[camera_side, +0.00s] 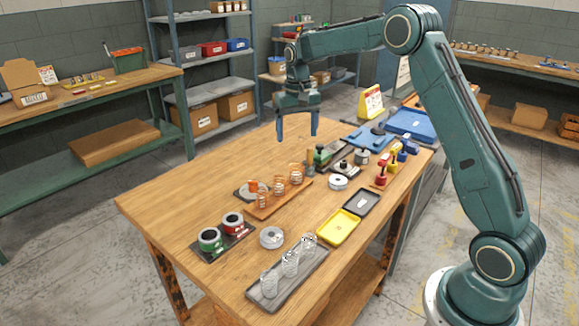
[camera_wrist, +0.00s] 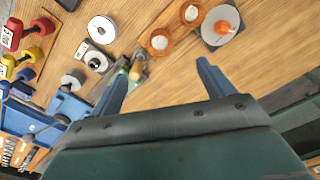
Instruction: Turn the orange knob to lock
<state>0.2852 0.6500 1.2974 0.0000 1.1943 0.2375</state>
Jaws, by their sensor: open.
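A small orange knob (camera_wrist: 225,28) sits on a round grey disc with a dark base (camera_wrist: 207,32) at the upper right of the wrist view. My gripper (camera_side: 298,137) is open and empty, fingers pointing down, in the air above the far part of the table. In the wrist view its two blue fingers (camera_wrist: 164,70) are spread apart, and the knob is beyond the right fingertip, not between them.
A green-handled device (camera_side: 320,155) stands right of my gripper. The table's left part is clear.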

